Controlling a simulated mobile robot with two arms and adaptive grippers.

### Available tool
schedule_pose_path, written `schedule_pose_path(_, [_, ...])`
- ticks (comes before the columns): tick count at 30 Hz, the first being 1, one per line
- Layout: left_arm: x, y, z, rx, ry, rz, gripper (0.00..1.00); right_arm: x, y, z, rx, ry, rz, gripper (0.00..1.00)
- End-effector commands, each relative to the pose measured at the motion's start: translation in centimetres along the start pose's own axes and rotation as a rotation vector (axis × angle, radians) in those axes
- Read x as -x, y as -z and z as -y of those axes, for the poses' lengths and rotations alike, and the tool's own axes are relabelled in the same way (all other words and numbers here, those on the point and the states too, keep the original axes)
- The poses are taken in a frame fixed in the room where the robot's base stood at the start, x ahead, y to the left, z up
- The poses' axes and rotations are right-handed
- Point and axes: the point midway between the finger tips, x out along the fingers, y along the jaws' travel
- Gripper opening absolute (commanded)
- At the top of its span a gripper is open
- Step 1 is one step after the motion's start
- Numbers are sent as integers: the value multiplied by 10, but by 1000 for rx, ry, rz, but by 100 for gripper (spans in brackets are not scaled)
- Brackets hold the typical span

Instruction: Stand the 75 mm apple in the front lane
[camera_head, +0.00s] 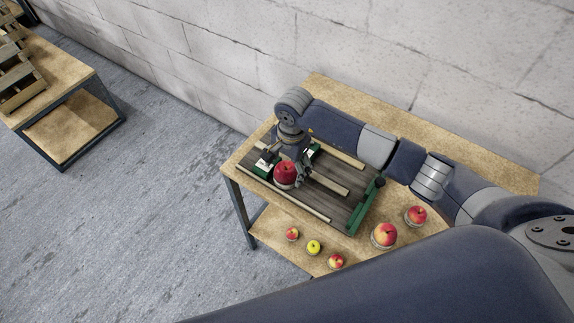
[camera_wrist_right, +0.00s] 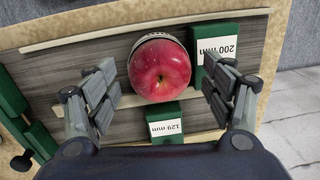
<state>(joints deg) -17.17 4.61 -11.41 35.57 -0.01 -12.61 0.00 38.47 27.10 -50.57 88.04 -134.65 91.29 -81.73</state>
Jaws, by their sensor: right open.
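A red apple (camera_head: 285,174) stands on a pale ring in the dark wood tray (camera_head: 335,203). In the right wrist view the apple (camera_wrist_right: 160,72) sits stem up between my right gripper's (camera_wrist_right: 163,95) fingers. The fingers are spread, with a gap on each side, and hold nothing. In the head view my right gripper (camera_head: 285,162) is at the tray's left end, by this apple. Pale wooden strips (camera_head: 329,183) divide the tray into lanes. No size mark shows on the apple. My left gripper is not in view.
Green blocks labelled 200 mm (camera_wrist_right: 214,50) and 129 mm (camera_wrist_right: 166,125) stand close to the apple. Two larger apples (camera_head: 384,235) (camera_head: 416,215) are right of the tray. A block wall (camera_head: 330,50) is behind.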

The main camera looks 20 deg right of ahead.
Motion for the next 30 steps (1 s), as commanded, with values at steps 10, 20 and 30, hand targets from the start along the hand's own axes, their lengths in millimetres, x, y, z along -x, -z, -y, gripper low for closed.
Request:
schedule_pose_path(10, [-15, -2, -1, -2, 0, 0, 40, 62, 2, 1, 1, 5, -5, 76])
schedule_pose_path(20, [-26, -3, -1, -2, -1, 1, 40, 115, 1, 0, 0, 1, -1, 76])
schedule_pose_path(30, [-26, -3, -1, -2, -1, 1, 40, 122, 0, 0, 0, -1, 0, 76])
